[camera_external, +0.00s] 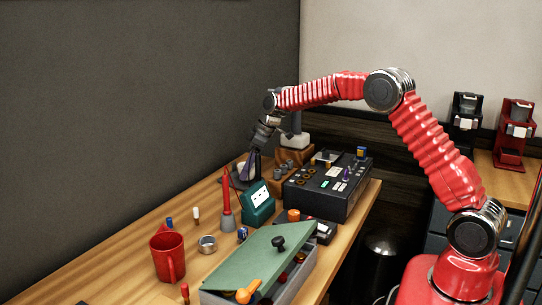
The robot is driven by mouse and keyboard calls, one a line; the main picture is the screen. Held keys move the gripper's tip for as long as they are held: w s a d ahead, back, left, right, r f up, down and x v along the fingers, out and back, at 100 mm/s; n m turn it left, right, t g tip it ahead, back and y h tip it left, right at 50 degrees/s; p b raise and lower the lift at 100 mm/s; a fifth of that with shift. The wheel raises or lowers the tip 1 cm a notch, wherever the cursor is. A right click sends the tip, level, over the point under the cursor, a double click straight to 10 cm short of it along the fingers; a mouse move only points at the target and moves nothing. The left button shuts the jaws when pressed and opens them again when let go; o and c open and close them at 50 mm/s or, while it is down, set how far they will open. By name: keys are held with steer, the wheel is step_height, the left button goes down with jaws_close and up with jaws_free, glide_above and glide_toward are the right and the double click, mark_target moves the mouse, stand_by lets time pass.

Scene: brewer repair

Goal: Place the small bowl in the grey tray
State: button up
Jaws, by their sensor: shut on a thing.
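My gripper (252,163) is at the far end of the wooden bench, reaching down from the arm. It is shut on a small pale object that looks like the small bowl (242,170); the fingers partly cover it.
A red spike on a grey base (227,217) and a green meter (258,205) stand close in front of my gripper. A black control box (327,185) and a wooden rack (291,163) are to the right. A red mug (167,258), small metal cup (207,244) and green-lidded box (261,262) stand nearer.

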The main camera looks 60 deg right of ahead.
steer(key=shift+f, duration=0.7)
steer(key=shift+f, duration=0.1)
steer(key=o, duration=1.1)
steer(key=v, duration=1.2)
steer(key=shift+a, duration=0.1)
